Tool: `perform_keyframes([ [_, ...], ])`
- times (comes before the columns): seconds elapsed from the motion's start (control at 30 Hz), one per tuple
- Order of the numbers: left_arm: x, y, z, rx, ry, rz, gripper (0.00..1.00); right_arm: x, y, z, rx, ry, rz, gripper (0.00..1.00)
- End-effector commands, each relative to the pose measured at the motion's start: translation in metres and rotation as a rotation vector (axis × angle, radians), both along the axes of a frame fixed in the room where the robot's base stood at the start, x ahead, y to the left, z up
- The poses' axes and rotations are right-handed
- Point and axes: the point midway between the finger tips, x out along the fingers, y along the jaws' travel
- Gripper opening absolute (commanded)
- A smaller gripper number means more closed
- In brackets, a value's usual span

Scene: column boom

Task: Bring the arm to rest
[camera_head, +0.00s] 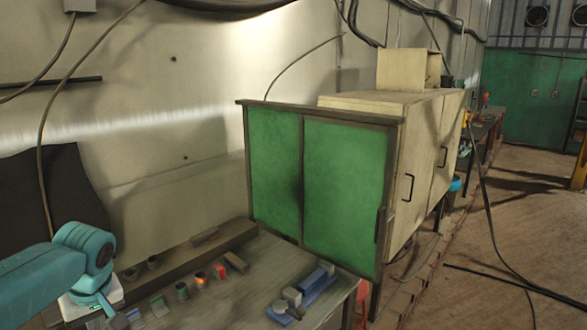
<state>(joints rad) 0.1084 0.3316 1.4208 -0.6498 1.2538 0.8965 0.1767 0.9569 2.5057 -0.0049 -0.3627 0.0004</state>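My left arm, teal, comes in from the left edge and reaches over the near left end of the workbench (235,290). Its rounded wrist joint is bent downward and tapers toward the bottom edge. No fingers of my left gripper can be made out there. A white box-like thing (72,311) is partly hidden behind the wrist. My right arm and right gripper are not in the picture.
Small parts and cups, among them an orange-red one (219,272), stand along the bench. A blue block with grey pieces (316,288) lies at its right. Open floor (520,240) lies to the right, crossed by cables.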

Motion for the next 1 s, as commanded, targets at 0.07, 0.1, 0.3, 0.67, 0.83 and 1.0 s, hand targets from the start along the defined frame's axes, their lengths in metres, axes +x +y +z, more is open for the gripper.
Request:
perform_keyframes([
  [0.07,0.008,-0.012,-0.023,-0.024,0.02,-0.053,0.0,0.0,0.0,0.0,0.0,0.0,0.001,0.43],
  [0.1,0.011,-0.017,-0.032,-0.036,0.023,-0.077,0.0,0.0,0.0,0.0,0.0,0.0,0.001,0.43],
  [0.3,0.018,-0.049,-0.083,-0.109,0.043,-0.21,0.0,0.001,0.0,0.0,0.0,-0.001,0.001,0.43],
  [0.67,-0.012,-0.15,-0.227,-0.348,0.073,-0.509,0.0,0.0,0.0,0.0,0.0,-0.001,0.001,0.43],
  [0.83,-0.077,-0.217,-0.308,-0.499,0.057,-0.634,0.0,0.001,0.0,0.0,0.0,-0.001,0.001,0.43],
  [1.0,-0.148,-0.254,-0.353,-0.559,0.047,-0.683,0.0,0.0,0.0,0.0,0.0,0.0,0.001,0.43],
])
